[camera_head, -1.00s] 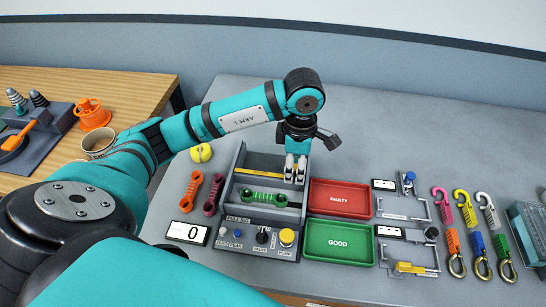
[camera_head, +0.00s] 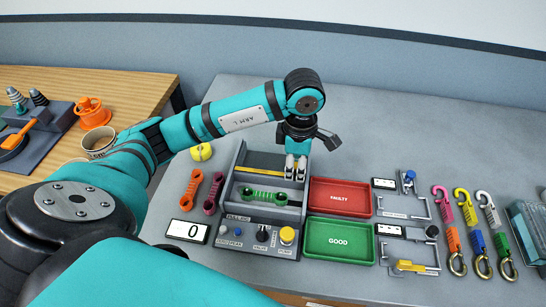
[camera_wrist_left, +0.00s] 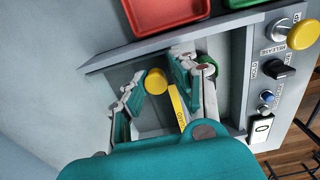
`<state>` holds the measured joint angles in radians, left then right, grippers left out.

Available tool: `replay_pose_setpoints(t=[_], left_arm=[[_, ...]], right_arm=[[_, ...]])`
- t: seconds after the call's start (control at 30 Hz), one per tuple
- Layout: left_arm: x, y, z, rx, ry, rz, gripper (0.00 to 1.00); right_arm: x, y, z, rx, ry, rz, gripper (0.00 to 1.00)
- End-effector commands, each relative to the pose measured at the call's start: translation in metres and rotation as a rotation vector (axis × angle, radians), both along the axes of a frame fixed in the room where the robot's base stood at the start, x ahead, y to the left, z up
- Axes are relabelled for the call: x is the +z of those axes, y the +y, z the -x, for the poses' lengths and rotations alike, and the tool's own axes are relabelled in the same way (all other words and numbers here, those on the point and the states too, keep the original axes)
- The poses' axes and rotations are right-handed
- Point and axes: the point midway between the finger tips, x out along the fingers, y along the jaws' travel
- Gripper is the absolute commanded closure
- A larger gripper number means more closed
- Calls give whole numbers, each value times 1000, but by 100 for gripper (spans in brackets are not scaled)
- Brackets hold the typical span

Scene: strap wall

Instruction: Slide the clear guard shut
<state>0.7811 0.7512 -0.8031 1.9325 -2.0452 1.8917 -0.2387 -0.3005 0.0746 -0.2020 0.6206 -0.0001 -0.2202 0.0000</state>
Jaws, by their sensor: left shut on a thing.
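The pull rig (camera_head: 231,190) is a grey open-topped box on the bench with a control panel at its front. A green strap (camera_head: 262,195) lies inside it. The clear guard has a yellow edge strip (camera_head: 256,174) across the rig behind the strap; its transparent sheet is hard to make out. In the left wrist view the yellow strip (camera_wrist_left: 177,106) runs beside a round yellow knob (camera_wrist_left: 156,82). My left gripper (camera_head: 295,177) is over the rig's back right part. Its fingers (camera_wrist_left: 157,85) are shut on the yellow knob. My right gripper is not in view.
A red FAULTY tray (camera_head: 340,211) and a green GOOD tray (camera_head: 340,255) sit right of the rig. Orange and purple straps (camera_head: 193,190) lie to its left, near a counter display (camera_head: 188,231). Hooks, carabiners and small fixtures stand farther right. The bench behind is clear.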

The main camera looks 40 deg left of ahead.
Motion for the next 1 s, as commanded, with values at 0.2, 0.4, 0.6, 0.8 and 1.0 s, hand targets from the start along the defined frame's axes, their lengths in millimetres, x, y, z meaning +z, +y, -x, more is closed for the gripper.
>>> replay_pose_setpoints(t=[0.2, 0.4, 0.6, 0.8, 1.0], left_arm=[[-1, 1, 0, 3, -3, -4, 88], [-1, -4, 10, 2, -2, -3, 88], [-2, -9, 19, 0, 0, -2, 88], [-2, -13, 29, -1, 1, -3, 88], [-3, -18, 38, -1, 4, -3, 88]], right_arm=[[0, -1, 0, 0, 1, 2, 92], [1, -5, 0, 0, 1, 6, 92], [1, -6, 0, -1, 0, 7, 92], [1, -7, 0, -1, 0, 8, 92], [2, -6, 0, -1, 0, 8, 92]])
